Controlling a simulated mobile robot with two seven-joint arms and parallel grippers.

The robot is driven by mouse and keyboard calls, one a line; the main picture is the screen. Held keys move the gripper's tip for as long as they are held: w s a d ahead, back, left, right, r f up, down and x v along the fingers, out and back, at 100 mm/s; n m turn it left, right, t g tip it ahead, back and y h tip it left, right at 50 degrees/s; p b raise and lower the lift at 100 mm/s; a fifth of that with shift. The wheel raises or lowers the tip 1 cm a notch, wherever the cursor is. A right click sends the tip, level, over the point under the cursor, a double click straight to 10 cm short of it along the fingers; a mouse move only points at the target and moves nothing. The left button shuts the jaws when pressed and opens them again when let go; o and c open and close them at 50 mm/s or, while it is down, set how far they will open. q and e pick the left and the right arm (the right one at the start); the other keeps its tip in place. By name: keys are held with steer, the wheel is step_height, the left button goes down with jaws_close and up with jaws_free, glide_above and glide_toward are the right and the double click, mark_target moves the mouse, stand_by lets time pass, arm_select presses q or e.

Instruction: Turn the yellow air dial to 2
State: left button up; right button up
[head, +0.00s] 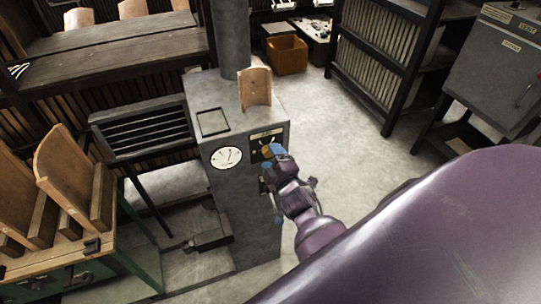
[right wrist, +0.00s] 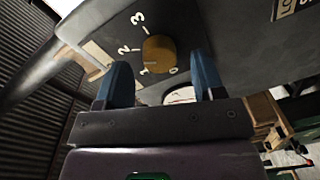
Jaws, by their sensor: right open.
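The yellow air dial (right wrist: 159,53) sits on a dark plate with the marks 0, 1, 2 and 3 in the right wrist view. A pale line on its face appears to point toward the 1 side. In the head view the dial (head: 267,150) is on the upper front of a grey cabinet (head: 240,205), partly covered by my gripper. My right gripper (right wrist: 161,78) is open, its blue fingers on either side of the dial. I cannot tell whether they touch it. In the head view the right gripper (head: 275,159) is at the dial plate. My left gripper is not in view.
A round white gauge (head: 226,157) is left of the dial on the same cabinet. A curved wooden piece (head: 255,88) stands on the cabinet top. A green-framed bench (head: 75,262) with wooden pieces stands at left. Dark shelving (head: 385,60) is at back right; floor between is clear.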

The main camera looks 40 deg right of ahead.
steer(key=v, duration=0.9)
steer(key=shift+s, duration=0.15)
stand_by(0.4)
steer(key=s+a+f+m+g+y, duration=0.2)
steer(key=s+f+m+g, duration=0.3)
steer(key=s+f+m, duration=0.4)
steer(key=shift+s+a+f+m+y, duration=0.2)
steer(key=shift+f+m+y, duration=0.45)
steer(key=shift+m, duration=0.25)
